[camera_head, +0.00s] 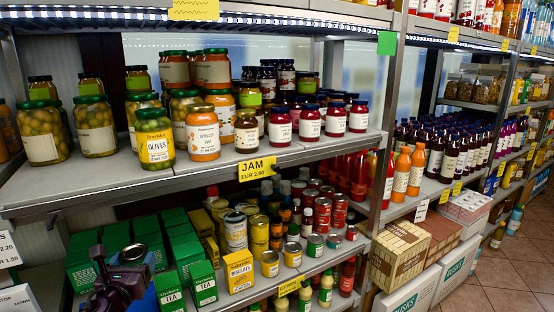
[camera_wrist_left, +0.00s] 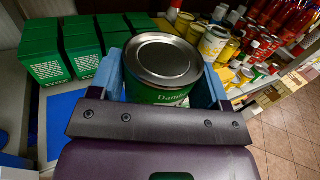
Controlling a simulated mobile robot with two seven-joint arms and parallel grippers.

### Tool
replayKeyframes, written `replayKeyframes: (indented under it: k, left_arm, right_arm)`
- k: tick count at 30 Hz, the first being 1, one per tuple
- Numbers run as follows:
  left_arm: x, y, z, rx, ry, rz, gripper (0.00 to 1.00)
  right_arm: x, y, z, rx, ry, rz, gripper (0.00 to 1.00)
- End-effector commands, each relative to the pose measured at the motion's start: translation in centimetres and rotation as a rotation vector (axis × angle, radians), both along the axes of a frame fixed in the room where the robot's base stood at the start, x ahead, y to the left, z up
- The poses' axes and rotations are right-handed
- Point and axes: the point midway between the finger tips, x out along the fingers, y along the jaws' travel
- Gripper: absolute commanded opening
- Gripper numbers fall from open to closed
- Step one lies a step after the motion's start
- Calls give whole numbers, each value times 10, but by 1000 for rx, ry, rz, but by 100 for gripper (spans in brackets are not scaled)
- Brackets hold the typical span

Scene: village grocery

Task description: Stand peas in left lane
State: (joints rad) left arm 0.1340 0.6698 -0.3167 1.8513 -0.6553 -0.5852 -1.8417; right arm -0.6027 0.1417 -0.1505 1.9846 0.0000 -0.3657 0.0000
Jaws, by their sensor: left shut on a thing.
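The peas can (camera_wrist_left: 165,62) is a green can with a silver lid, upright in the left wrist view. My left gripper (camera_wrist_left: 162,85) is shut on it, with blue fingers on both sides of the can. In the head view my left gripper (camera_head: 122,264) is at the lower left, in front of the lower shelf among green boxes. The can's lid (camera_head: 132,253) shows there only in part. Blue patches (camera_wrist_left: 62,120) lie left of the gripper in the wrist view; I cannot tell whether they mark a lane. My right gripper is not in view.
Green tea boxes (camera_head: 203,283) stand on both sides of my gripper. Yellow boxes (camera_head: 238,271) and several cans (camera_head: 259,234) stand to the right. The upper shelf (camera_head: 75,187) with jars overhangs the lower one. Cartons (camera_head: 399,254) stand farther right.

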Motion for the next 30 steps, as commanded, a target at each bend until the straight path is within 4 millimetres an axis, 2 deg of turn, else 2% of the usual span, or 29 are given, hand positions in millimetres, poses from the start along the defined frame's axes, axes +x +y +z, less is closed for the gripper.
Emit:
replayKeyframes:
  k: [1,6,12,19,30]
  left_arm:
    - [-13,-23,0,-9,-1,-16,39]
    - [-60,-86,4,-8,-1,-61,39]
    - [-105,-135,3,-5,0,-111,39]
    - [-118,-141,-14,2,-1,-106,39]
    - [-119,-140,-16,1,-2,-104,39]
  right_arm:
    - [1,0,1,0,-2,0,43]
    - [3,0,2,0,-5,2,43]
    - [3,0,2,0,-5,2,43]
    - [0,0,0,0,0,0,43]
    - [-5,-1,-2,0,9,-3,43]
